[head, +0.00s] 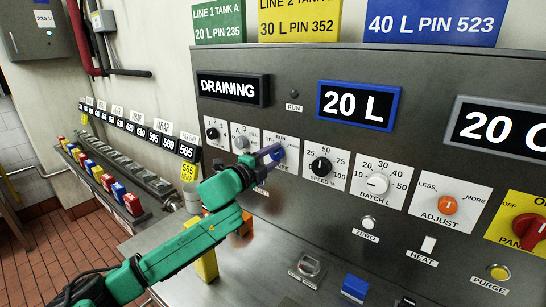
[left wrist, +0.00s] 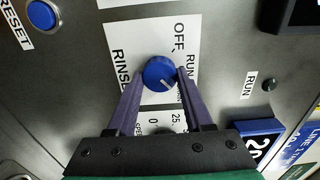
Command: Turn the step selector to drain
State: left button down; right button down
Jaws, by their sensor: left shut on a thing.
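A round blue knob (left wrist: 158,73) with a white pointer line sits on a white plate marked OFF, RUN and RINSE. A further label by the right finger is partly hidden. My left gripper (left wrist: 160,82) has its two purple fingers on either side of the knob, shut on it. The pointer line runs toward the lower right in the left wrist view. In the head view the same plate (head: 280,141) is partly covered by my left gripper (head: 274,154). My right gripper is in neither view.
A dark display (head: 233,88) reads DRAINING and a blue-framed display (head: 358,105) reads 20 L. A black speed knob (head: 320,166) is close on the right. Two small knobs (head: 212,133) are on the left. A steel ledge (head: 262,277) lies below.

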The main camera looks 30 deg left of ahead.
pick_arm(q)
jog(key=shift+f, duration=0.15)
jog(key=shift+c, duration=1.5)
grip_release()
jog(key=shift+s+a+f+b, duration=0.1)
jog(key=shift+s+a+b, duration=0.05)
jog(key=shift+s+b, duration=0.25)
jog(key=s+a+b, duration=0.1)
jog(key=s+b, duration=0.1)
jog(key=s, duration=1.1)
jog(key=shift+s+a+r, duration=0.2)
jog(key=shift+s+a, duration=0.1)
jog(key=shift+s, duration=0.05)
jog(key=shift+w, duration=0.1)
